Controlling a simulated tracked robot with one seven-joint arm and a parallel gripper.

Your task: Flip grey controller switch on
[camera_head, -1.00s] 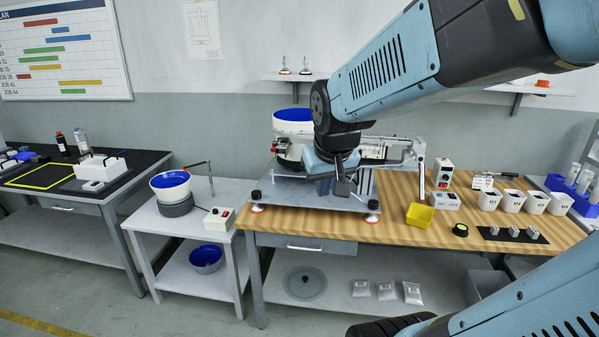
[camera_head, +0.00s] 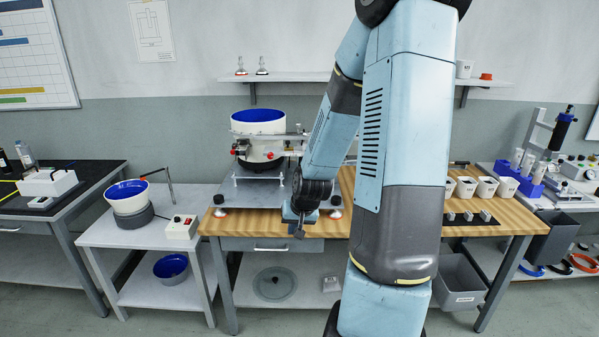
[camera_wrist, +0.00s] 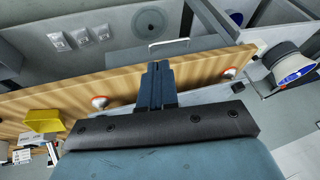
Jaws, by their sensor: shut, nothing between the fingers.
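My gripper (camera_head: 299,234) hangs in front of the bench's front edge, below the raised feeder platform. In the wrist view its fingers (camera_wrist: 158,66) are together and hold nothing. The box controllers on the right part of the bench are hidden behind my arm in the head view. Small pale boxes (camera_wrist: 22,156) show at the lower left of the wrist view, too small to tell a switch. A pale control box with a red button (camera_head: 182,228) sits on the low side table, left of my gripper. I cannot tell any switch's position.
The feeder with a blue bowl (camera_head: 259,130) stands on a grey platform on the wooden bench (camera_head: 232,224). A yellow bin (camera_wrist: 43,120) is on the bench. White cups (camera_head: 485,188) stand at the right. A smaller blue bowl (camera_head: 127,195) is on the side table.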

